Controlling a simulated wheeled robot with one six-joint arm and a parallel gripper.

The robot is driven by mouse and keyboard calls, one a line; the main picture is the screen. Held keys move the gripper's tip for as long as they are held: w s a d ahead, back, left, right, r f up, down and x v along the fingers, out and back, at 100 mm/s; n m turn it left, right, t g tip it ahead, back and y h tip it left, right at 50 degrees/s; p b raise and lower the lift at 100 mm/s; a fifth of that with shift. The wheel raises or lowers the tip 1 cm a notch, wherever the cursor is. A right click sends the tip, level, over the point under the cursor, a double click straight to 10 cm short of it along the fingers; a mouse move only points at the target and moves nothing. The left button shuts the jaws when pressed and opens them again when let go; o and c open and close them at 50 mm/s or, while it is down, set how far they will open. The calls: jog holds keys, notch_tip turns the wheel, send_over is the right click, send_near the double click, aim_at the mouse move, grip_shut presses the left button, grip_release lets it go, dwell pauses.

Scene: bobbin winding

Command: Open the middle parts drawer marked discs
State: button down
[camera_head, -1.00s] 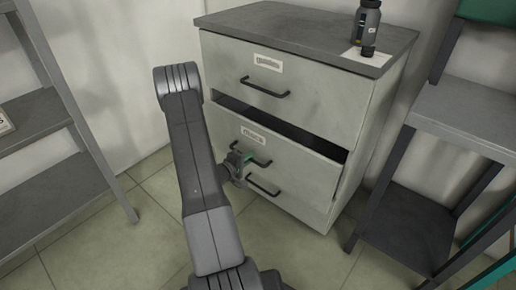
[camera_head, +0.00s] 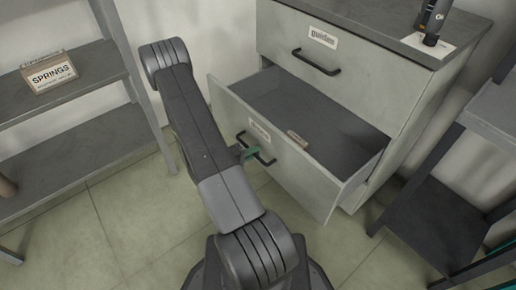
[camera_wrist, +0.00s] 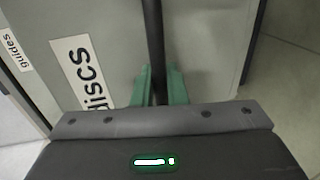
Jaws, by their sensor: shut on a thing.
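The middle drawer, marked discs (camera_wrist: 82,72), stands pulled well out of the grey cabinet, and its dark interior (camera_head: 310,110) shows from above. Its front panel (camera_head: 310,182) faces my arm. My gripper (camera_head: 251,153) is at the drawer's dark bar handle (camera_head: 265,160), partly hidden behind my arm. In the wrist view my gripper's green fingers (camera_wrist: 159,80) are shut on the handle bar (camera_wrist: 153,35), one on each side. A small brownish labelled item (camera_head: 298,139) shows at the drawer's front edge.
The upper drawer, marked guides (camera_head: 323,37), is closed above. A shelf with a SPRINGS box (camera_head: 52,75) is at left, and another dark shelf (camera_head: 425,222) is at right. Tiled floor is clear at lower left.

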dwell(0.3)
jog(key=c, duration=1.6)
grip_release()
jog(key=shift+o, duration=0.2)
jog(key=shift+a, duration=0.1)
jog(key=p+v, duration=0.2)
jog(key=v, duration=1.1)
jog(key=shift+s+a+p, duration=0.25)
jog(key=shift+a+p, duration=0.05)
jog(key=b+x, duration=0.2)
jog(key=x, duration=1.2)
jog(key=shift+r+b, duration=0.1)
jog(key=shift+b, duration=0.25)
jog(key=shift+s+a, duration=0.1)
